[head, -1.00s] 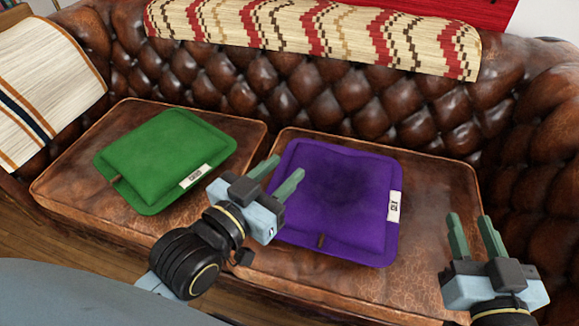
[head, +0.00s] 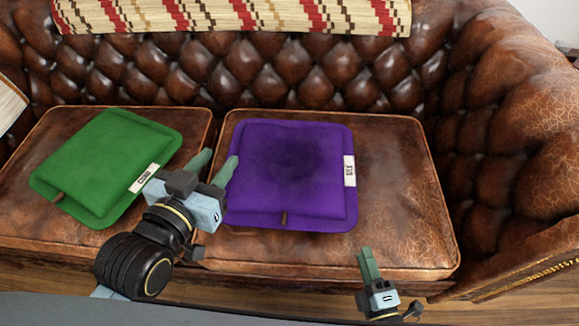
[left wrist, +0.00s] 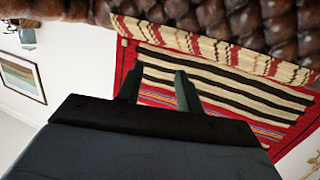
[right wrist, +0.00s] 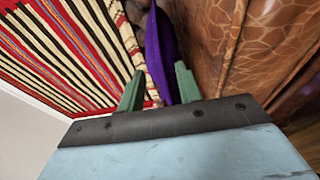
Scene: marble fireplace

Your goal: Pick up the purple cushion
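The purple cushion (head: 290,170) lies flat on the right seat of the brown leather sofa, with a white label on its right edge. My left gripper (head: 216,165) is open and empty, in front of the cushion's left edge in the head view. In the left wrist view the left gripper (left wrist: 158,88) points at the sofa back and a striped rug. My right gripper (head: 365,258) is at the sofa's front edge, right of and below the cushion. In the right wrist view its fingers (right wrist: 158,92) are apart, with the purple cushion (right wrist: 160,50) seen edge-on beyond them.
A green cushion (head: 106,168) lies on the left seat, close to my left arm. The sofa's right armrest (head: 520,150) rises at the right. A patterned throw (head: 235,16) hangs over the backrest. The seat right of the purple cushion (head: 395,190) is bare.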

